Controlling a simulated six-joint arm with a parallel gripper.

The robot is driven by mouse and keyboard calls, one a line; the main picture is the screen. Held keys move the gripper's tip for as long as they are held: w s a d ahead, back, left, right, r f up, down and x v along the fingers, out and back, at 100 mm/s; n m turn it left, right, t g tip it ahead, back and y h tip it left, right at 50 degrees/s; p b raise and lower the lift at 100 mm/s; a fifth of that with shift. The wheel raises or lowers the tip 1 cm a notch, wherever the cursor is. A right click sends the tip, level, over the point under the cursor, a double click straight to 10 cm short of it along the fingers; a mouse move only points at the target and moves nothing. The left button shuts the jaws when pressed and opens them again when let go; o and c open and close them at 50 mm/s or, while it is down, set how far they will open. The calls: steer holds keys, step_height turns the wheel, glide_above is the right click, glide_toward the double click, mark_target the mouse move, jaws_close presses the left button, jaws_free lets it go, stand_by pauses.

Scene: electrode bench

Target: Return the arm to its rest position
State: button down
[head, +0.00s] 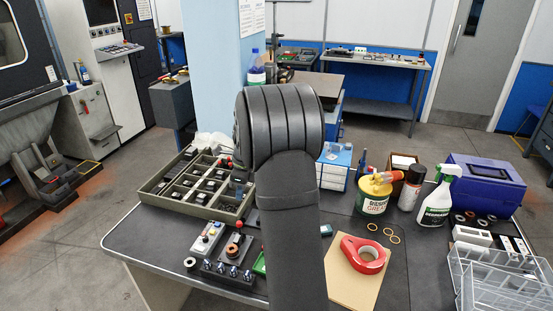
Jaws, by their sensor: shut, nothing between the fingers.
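My dark grey arm rises from the bottom middle of the head view to a thick ribbed joint in the centre. My gripper is not visible; the arm may be hiding it. The arm stands over the dark bench (150,238) and covers part of its middle. A compartment tray (160,197) with small dark parts lies to the left of the arm, partly hidden by it.
Left of the arm sit a switch box (207,240) and a knobbed block (228,270). The bench's front left is clear.

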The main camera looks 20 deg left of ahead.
steer(key=d+f+y, duration=0.1)
steer(key=d+f, duration=0.1)
steer(key=f, duration=0.2)
steer(key=d+f+y, duration=0.1)
steer(key=d+f, duration=0.1)
steer(key=f, duration=0.2)
steer(key=d+f+y, duration=0.1)
steer(key=d+f, duration=0.1)
steer(key=f, duration=0.2)
steer(key=shift+s+f, duration=0.2)
steer(key=shift+f, duration=0.2)
steer(key=shift+d+f+y, duration=0.3)
steer(key=shift+f+y, duration=0.15)
steer(key=shift+y, duration=0.35)
steer(key=shift+d+f+y, duration=0.3)
steer(key=shift+f+y, duration=0.15)
steer(key=shift+y, duration=0.35)
